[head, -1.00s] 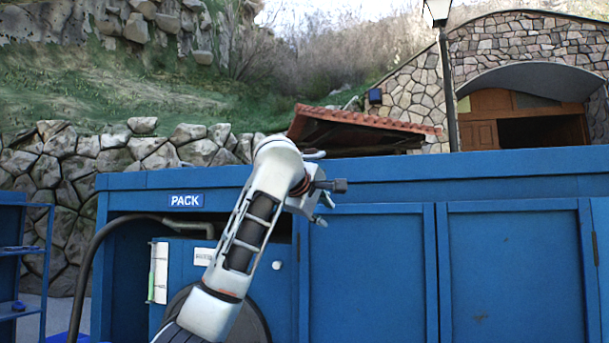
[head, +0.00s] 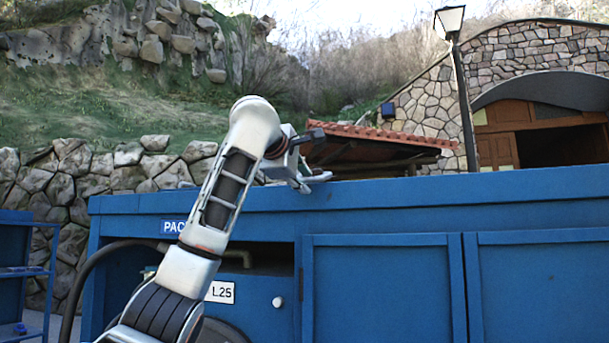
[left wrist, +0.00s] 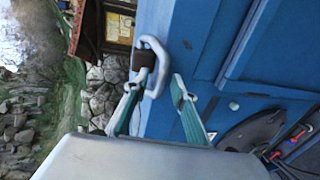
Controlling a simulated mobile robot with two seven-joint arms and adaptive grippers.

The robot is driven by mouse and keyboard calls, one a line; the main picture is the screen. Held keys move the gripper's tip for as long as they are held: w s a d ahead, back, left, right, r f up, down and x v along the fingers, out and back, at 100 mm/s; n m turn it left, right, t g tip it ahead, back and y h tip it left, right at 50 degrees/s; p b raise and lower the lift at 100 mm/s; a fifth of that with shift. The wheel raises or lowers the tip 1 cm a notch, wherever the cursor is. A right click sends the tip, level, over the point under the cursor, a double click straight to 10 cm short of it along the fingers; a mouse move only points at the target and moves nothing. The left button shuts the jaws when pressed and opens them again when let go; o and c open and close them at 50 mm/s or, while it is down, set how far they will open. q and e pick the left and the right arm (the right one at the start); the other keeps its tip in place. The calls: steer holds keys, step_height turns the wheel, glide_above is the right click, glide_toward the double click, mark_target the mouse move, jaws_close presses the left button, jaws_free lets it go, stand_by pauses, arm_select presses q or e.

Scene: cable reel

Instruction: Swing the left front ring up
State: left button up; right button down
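A pale grey ring (left wrist: 158,42) shows in the left wrist view near the edge of the blue cabinet. A dark brown piece (left wrist: 143,62) crosses one side of it. My left gripper (left wrist: 160,78) is open, its two teal-sided fingers apart. One fingertip overlaps the ring in the picture and the other lies to its right; I cannot tell whether either touches. In the head view my left gripper (head: 306,181) is in front of the cabinet's top edge, and I cannot pick out the ring there. My right gripper is not in view.
The blue cabinet (head: 385,290) fills the lower front, with a PACK sign (head: 173,227), an L25 label (head: 220,292) and a white knob (head: 278,302). A dark hose (head: 83,275) curves at the left beside a blue shelf (head: 20,272).

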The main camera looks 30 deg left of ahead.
arm_select(q)
steer(key=shift+w+a+f, duration=0.15)
steer(key=shift+w, duration=0.4)
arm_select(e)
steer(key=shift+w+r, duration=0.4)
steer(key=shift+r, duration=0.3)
arm_select(q)
jaws_close()
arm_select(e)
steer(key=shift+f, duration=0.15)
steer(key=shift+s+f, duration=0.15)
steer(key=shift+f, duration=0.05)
